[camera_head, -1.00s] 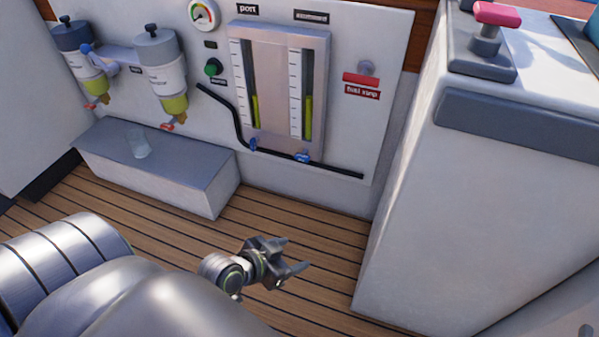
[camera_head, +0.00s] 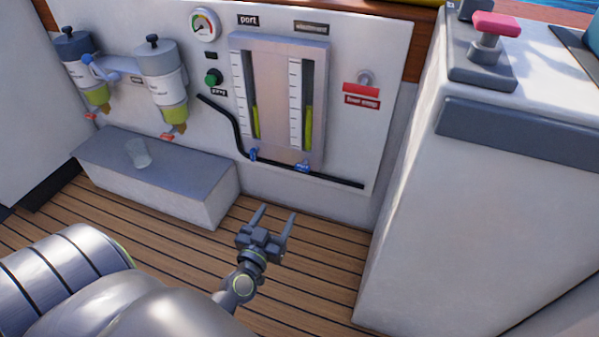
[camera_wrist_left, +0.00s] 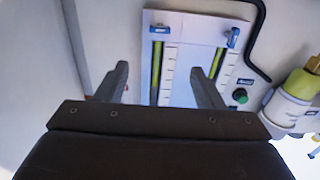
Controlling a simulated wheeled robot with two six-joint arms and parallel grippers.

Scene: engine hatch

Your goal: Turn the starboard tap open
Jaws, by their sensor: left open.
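The gauge panel (camera_head: 280,100) on the white wall has two upright sight tubes. A small blue tap, the starboard one (camera_head: 302,166), sits below the right tube; it shows at the upper left in the wrist view (camera_wrist_left: 158,33). Another blue tap, the port one (camera_head: 253,154), sits below the left tube and shows at the upper right in the wrist view (camera_wrist_left: 233,37). My left gripper (camera_head: 278,211) is open and empty, below the taps and apart from them, fingers pointing toward the wall. It spans the panel in the wrist view (camera_wrist_left: 160,68). My right gripper is out of view.
A black hose (camera_head: 237,130) runs along the panel's lower edge. A grey-topped bench (camera_head: 190,170) with a clear cup (camera_head: 138,153) stands left. A white console (camera_head: 480,210) blocks the right. The plank floor between them is clear.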

